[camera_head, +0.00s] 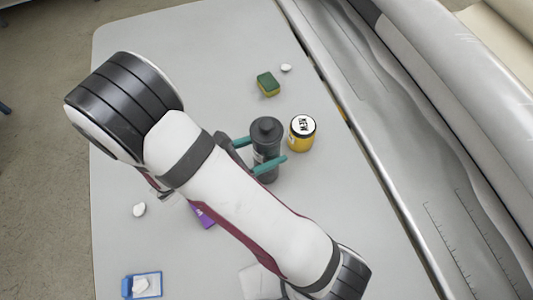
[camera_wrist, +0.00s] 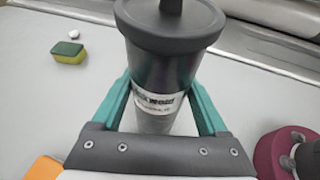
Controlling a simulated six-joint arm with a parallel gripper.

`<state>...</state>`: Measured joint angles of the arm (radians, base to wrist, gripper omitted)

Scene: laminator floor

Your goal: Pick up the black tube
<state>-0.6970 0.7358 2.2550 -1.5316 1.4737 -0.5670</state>
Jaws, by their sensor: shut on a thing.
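The black tube (camera_head: 266,140) is a dark upright cylinder with a lid and a pale label, standing near the middle of the table in the head view. It fills the centre of the wrist view (camera_wrist: 165,65), where its label and lid show. My gripper (camera_head: 264,154) has teal fingers, one on each side of the tube, and is shut on it. The fingers also flank the tube in the wrist view (camera_wrist: 163,108). I cannot tell whether the tube's base touches the table; its lower part is partly hidden by the gripper.
A yellow jar with a white lid (camera_head: 301,134) stands close right of the tube. A green and yellow sponge (camera_head: 268,84) and a small white object (camera_head: 286,68) lie behind. A purple item (camera_head: 203,215) is partly under my arm. A blue box (camera_head: 142,285) lies front left. The laminator (camera_head: 430,130) borders the right.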

